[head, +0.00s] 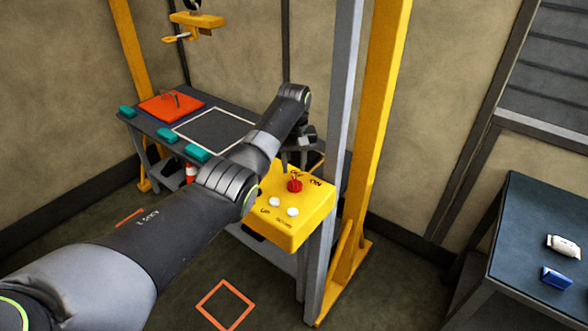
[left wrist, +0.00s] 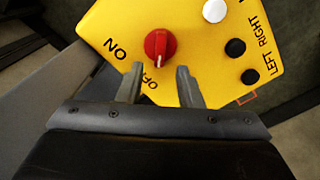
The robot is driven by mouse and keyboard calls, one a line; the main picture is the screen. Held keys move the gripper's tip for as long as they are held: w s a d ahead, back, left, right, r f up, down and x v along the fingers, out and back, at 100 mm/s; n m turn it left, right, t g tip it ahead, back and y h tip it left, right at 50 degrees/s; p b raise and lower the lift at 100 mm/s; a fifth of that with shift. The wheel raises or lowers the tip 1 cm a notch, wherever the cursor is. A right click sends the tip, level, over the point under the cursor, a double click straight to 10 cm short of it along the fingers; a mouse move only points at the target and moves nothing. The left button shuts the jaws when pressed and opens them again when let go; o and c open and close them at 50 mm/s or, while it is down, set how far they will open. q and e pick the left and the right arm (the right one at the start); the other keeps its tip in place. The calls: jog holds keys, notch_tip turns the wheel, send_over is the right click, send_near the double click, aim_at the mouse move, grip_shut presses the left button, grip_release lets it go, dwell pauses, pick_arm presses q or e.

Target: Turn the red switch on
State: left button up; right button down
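The red switch (head: 295,183) is a round knob on top of a yellow control box (head: 308,218), with OFF and ON printed beside it. In the left wrist view the knob (left wrist: 160,47) has a raised grip with a pale mark that looks turned toward the OFF side. ON is printed to its left. My left gripper (head: 294,162) is just behind and above the knob in the head view. In the left wrist view its fingertips (left wrist: 157,80) are apart, either side of the OFF label, with nothing between them. My right gripper is not in view.
White buttons (head: 292,211) sit in front of the knob; black buttons (left wrist: 242,60) labelled LEFT and RIGHT show in the wrist view. A grey post (head: 338,120) and yellow column (head: 380,120) stand close to the right of the box. A dark bench (head: 540,205) is at far right.

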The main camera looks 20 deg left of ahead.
aim_at(294, 177)
pick_arm(q)
notch_tip(294, 177, down, 2)
jog(key=shift+s+f, duration=0.1)
jog(key=shift+f, duration=0.8)
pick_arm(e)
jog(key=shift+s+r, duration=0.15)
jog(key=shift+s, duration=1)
pick_arm(q)
jog(key=shift+c, duration=0.4)
grip_shut()
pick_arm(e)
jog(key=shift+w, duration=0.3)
